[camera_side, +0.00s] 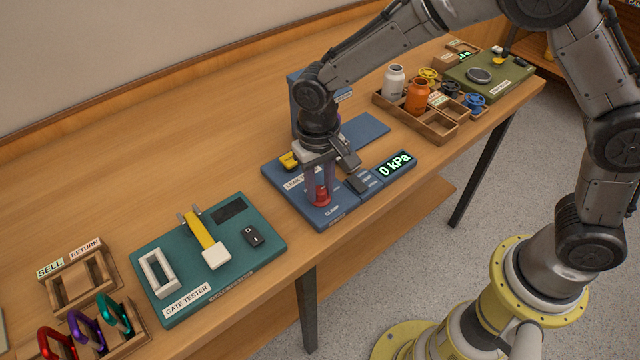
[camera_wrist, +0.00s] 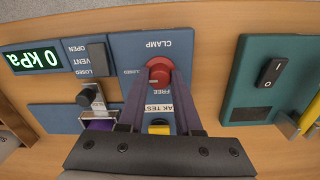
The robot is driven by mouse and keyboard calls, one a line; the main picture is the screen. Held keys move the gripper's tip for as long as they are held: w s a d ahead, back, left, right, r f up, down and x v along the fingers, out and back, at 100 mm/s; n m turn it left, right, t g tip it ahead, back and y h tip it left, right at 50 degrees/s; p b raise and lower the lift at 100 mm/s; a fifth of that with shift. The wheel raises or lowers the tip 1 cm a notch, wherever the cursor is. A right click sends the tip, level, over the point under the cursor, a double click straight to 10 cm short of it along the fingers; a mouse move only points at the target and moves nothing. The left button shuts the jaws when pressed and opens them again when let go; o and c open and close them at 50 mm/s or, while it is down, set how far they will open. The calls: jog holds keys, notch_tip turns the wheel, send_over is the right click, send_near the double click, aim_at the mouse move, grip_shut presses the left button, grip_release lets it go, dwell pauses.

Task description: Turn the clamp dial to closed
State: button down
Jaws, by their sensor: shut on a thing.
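The red clamp dial (camera_wrist: 160,71) sits on the blue leak tester panel, with CLAMP printed upside down above it in the wrist view. FREE is printed below it and a partly covered CLOSED label is to its left. In the side view the dial (camera_side: 321,196) is between the fingertips near the panel's front edge. My gripper (camera_side: 320,190) points down and is shut on the dial, one finger on each side. Which label the dial points to is too small to tell. The fingers (camera_wrist: 161,80) hide part of the panel.
The blue panel has a display (camera_side: 395,165) reading 0 kPa and a vent switch (camera_wrist: 97,57). A green gate tester (camera_side: 180,285) stands to the left in the side view. A wooden tray (camera_side: 434,128) with bottles is behind right. Bare table lies behind the testers.

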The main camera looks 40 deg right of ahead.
aim_at(318, 190)
jog(key=shift+r, duration=0.1)
dwell(0.3)
jog(key=c, duration=0.6)
grip_release()
notch_tip(318, 190, up, 14)
jog(key=shift+a, duration=0.2)
